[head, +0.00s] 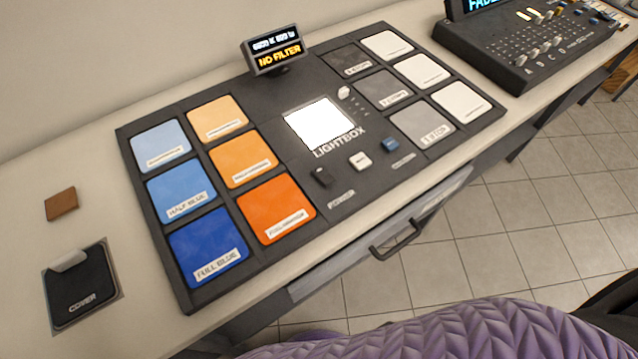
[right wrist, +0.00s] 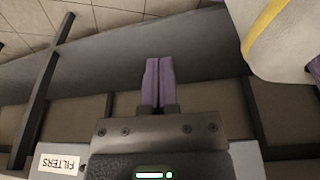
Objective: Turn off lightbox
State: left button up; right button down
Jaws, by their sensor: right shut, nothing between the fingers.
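The lightbox panel (head: 291,178) is a dark board on the counter in the head view. Its square light (head: 319,122) glows white, above the word LIGHTBOX. A small black rocker switch (head: 322,176) sits below it on the left, with a label under it. A white button (head: 360,161) and a blue button (head: 390,145) are to its right. The display (head: 274,52) behind is lit and reads NO FILTER. My right gripper (right wrist: 152,62) shows in the right wrist view, purple fingers shut together and empty, away from the panel. My left gripper is not in view.
Blue, orange and grey filter tiles fill the panel's sides. A black COVER pad (head: 82,287) and a brown square (head: 61,204) lie at left. A mixing console (head: 527,45) stands at back right. A drawer handle (head: 396,240) sticks out from the counter front.

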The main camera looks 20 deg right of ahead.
jog(key=w+a+r+t+y+p, duration=0.1)
jog(key=w+r+t+p, duration=0.1)
jog(key=w+r, duration=0.5)
jog(key=w+a+r+n+t+y+p, duration=0.1)
jog(key=w+r+t+p, duration=0.2)
jog(key=r, duration=1.2)
jog(key=w+a+r+t+y+p, duration=0.1)
jog(key=w+r+t+p, duration=0.1)
jog(key=w+r+p, duration=0.4)
jog(key=w+r, duration=0.5)
jog(key=r, duration=0.1)
jog(key=shift+w+a+n+t, duration=0.2)
jog(key=shift+n+t, duration=0.1)
jog(key=shift+t, duration=0.1)
jog(key=b, duration=0.4)
send_over(317, 172)
jog(key=s+d, duration=0.1)
jog(key=s, duration=0.2)
notch_tip(317, 172, down, 6)
jog(key=shift+f, duration=0.15)
jog(key=shift+s+d+f+b, duration=0.15)
jog(key=shift+s+f+b, duration=0.15)
jog(key=shift+f, duration=0.35)
jog(key=shift+s+d+f+b, duration=0.2)
jog(key=shift+s+f, duration=0.1)
jog(key=shift+f, duration=0.3)
jog(key=shift+s+f, duration=0.2)
jog(key=shift+f, duration=0.2)
